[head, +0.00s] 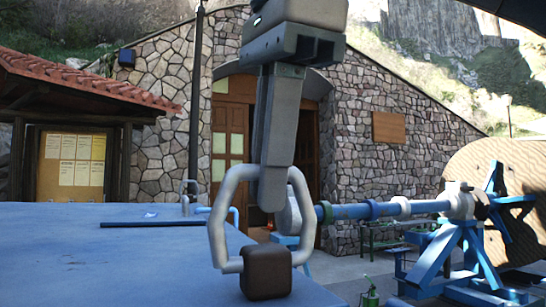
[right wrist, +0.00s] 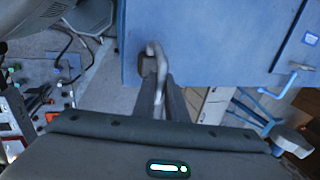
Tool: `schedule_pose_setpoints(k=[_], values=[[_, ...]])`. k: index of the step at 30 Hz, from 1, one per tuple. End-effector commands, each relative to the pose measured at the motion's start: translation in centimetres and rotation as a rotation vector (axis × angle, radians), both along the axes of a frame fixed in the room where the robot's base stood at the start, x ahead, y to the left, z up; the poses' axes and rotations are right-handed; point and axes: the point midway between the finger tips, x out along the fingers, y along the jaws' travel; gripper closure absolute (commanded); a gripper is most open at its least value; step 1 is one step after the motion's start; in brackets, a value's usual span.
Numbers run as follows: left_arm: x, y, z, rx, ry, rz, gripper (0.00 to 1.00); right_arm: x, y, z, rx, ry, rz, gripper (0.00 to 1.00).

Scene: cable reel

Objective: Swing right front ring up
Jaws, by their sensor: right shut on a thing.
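The right front ring (head: 218,215) is a thick pale grey loop standing up from a dark brown block (head: 267,272) at the right edge of the blue surface. My right gripper (head: 270,205) comes down from above. Its fingers overlap the ring's top, hide part of it, and are shut on the ring. In the right wrist view the ring (right wrist: 153,52) shows at the fingertips, beside the brown block (right wrist: 146,66). My left gripper is in neither view.
The broad blue surface (head: 110,265) bears a dark rod (head: 150,224) and small pale fittings at its far edge. A blue and grey shaft (head: 385,209) runs right to a wooden reel (head: 500,170) on blue stands. Paved ground lies beyond.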

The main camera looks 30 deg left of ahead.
Motion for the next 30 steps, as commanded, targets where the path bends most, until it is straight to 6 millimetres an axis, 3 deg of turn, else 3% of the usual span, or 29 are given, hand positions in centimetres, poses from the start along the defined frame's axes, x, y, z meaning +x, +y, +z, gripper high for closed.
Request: schedule_pose_setpoints(k=[12, 30], values=[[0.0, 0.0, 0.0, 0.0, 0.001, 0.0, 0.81, 0.8, 1.1, -0.3, -0.136, 0.112, 0.001, 1.0], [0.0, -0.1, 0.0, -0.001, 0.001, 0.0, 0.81, 1.0, 1.3, -0.5, -0.167, 0.139, 0.005, 1.0]])
